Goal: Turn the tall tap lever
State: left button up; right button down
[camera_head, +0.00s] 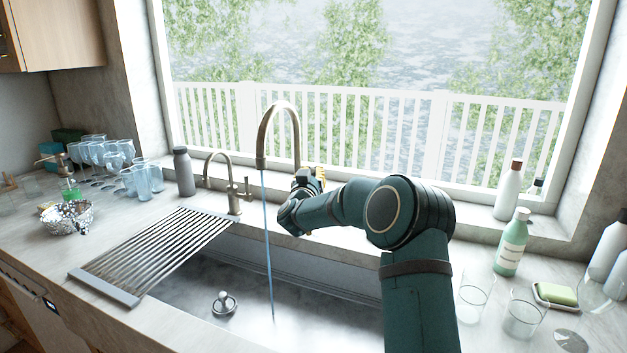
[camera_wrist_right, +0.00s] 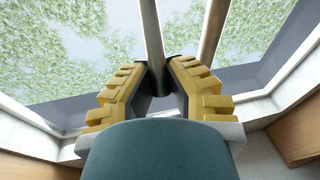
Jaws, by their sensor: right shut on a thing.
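The tall tap (camera_head: 279,108) is a brushed brass-coloured gooseneck behind the sink, with a blue stream of water (camera_head: 267,240) falling from its spout into the basin. My right gripper (camera_head: 312,178) is at the lower part of this tap, on its right side, and covers the lever there. In the right wrist view the yellow-padded fingers of my right gripper (camera_wrist_right: 163,78) are closed in around a dark part, with one metal tube of the tap (camera_wrist_right: 152,40) rising just beyond them and another to the right. The lever's own outline is mostly hidden. My left gripper is not in view.
A smaller tap (camera_head: 217,160) stands to the left, beside a grey bottle (camera_head: 184,172). A slatted drying rack (camera_head: 104,288) lies over the sink's left. Glasses and a soap dish (camera_head: 556,295) stand on the right counter, with a green bottle (camera_head: 511,245). The window is close behind.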

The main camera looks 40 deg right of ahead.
jog(key=c, duration=1)
grip_release()
jog(key=v, duration=1.2)
